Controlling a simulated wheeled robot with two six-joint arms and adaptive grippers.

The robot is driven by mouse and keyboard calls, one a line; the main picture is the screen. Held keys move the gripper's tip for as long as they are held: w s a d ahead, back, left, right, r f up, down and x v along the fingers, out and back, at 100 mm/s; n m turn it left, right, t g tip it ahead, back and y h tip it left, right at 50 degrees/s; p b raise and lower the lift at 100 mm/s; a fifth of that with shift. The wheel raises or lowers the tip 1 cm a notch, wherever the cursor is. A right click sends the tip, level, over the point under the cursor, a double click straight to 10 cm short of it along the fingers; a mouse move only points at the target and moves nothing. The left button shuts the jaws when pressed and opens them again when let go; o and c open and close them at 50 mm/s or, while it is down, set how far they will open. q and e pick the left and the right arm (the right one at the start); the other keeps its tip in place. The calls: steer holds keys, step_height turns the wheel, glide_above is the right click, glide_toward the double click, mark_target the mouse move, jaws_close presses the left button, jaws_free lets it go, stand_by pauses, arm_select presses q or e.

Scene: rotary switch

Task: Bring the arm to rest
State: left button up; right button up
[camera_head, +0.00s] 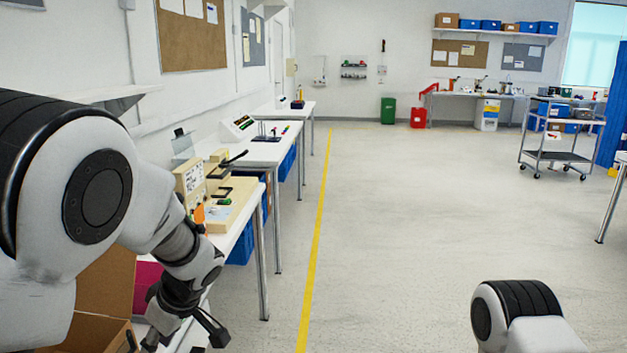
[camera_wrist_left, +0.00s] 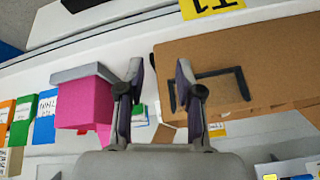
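My left arm comes in from the left in the head view and reaches down over the near table at the left. Its gripper (camera_head: 185,332) is low in the picture, above or beside that table. In the left wrist view the two fingers (camera_wrist_left: 158,88) stand apart with nothing held between them. A pink block (camera_wrist_left: 84,103) with a grey top lies left of the fingers, and a brown board or box (camera_wrist_left: 235,65) with a dark handle-like frame lies right of them. My right gripper is out of view; only part of my right arm shows at the lower right. I cannot make out a rotary switch.
An open cardboard box (camera_head: 100,325) is by my left arm. White tables (camera_head: 262,152) with equipment line the left wall. Labelled coloured bins (camera_wrist_left: 45,118) show in the wrist view. The floor (camera_head: 420,200) right of the yellow line is clear; a trolley (camera_head: 555,157) stands at the far right.

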arm_select(q)
steer(key=s+d+f+m+h+p, duration=0.2)
steer(key=s+f+m, duration=0.2)
steer(key=f, duration=0.6)
steer(key=s+f+m+h+p, duration=0.1)
steer(key=s+f+m+p, duration=0.2)
steer(key=s+f, duration=0.4)
steer(key=s+f+m+h+p, duration=0.2)
steer(key=s+f+m, duration=0.4)
steer(key=s, duration=1)
steer(key=shift+d+f+h+p, duration=0.2)
steer(key=shift+f+h+p, duration=0.1)
steer(key=shift+f+p, duration=0.1)
steer(key=shift+w, duration=0.1)
